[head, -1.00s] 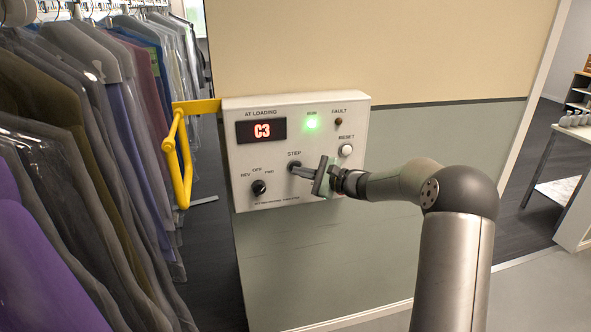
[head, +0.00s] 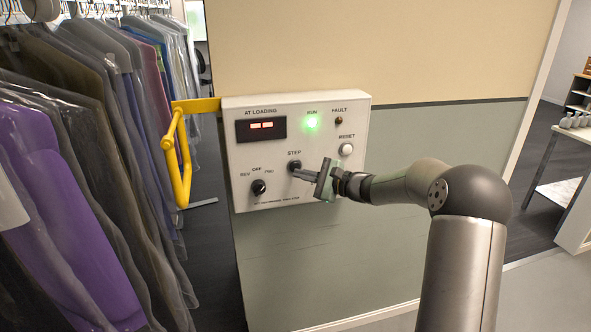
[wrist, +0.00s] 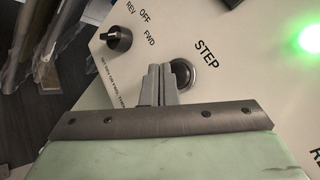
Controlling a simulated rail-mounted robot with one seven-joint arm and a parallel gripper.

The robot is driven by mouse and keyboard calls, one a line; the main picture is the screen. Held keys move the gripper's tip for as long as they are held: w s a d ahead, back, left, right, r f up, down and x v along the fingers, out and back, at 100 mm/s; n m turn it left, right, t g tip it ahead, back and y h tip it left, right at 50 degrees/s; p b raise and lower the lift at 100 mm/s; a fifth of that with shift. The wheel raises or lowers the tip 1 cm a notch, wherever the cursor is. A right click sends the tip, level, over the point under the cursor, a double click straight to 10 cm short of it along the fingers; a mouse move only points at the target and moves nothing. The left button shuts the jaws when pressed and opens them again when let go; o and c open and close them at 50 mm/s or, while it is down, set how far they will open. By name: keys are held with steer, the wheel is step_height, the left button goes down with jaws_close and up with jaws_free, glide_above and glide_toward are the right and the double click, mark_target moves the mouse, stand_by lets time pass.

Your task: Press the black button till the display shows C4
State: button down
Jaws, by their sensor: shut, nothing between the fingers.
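The black STEP button (head: 294,164) sits in a ring on the white control box; it also shows in the wrist view (wrist: 184,74). My gripper (head: 298,173) is shut and empty, its fingertips at the button's lower edge in the head view. In the wrist view the fingertips (wrist: 158,70) overlap the left side of the button's ring; whether they touch it I cannot tell. The red display (head: 261,125) under "AT LOADING" shows two dashes, with no letter or number. The green RUN light (head: 311,123) is lit.
A white RESET button (head: 346,149) and a dark FAULT lamp (head: 339,120) are on the right. A yellow bar (head: 183,160) juts out left, beside bagged garments (head: 85,240) on the rail.

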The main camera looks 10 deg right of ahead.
steer(key=s+b, duration=0.2)
steer(key=s, duration=0.3)
steer(key=shift+d, duration=0.2)
steer(key=s+a+f+n+g+h, duration=0.25)
steer(key=s+a+n+g, duration=0.2)
steer(key=s, duration=0.55)
steer(key=s+a+f+n+g+h, duration=0.2)
steer(key=s+a+f+n+g, duration=0.3)
steer(key=s, duration=0.5)
steer(key=s+d+f+n+h, duration=0.2)
steer(key=s+d+n+h, duration=0.1)
steer(key=s, duration=0.7)
steer(key=s+d+f+n+g+h, duration=0.1)
steer(key=s+d+n+h, duration=0.3)
steer(key=s, duration=0.6)
steer(key=shift+d+f+h, duration=0.35)
steer(key=shift+h, duration=0.5)
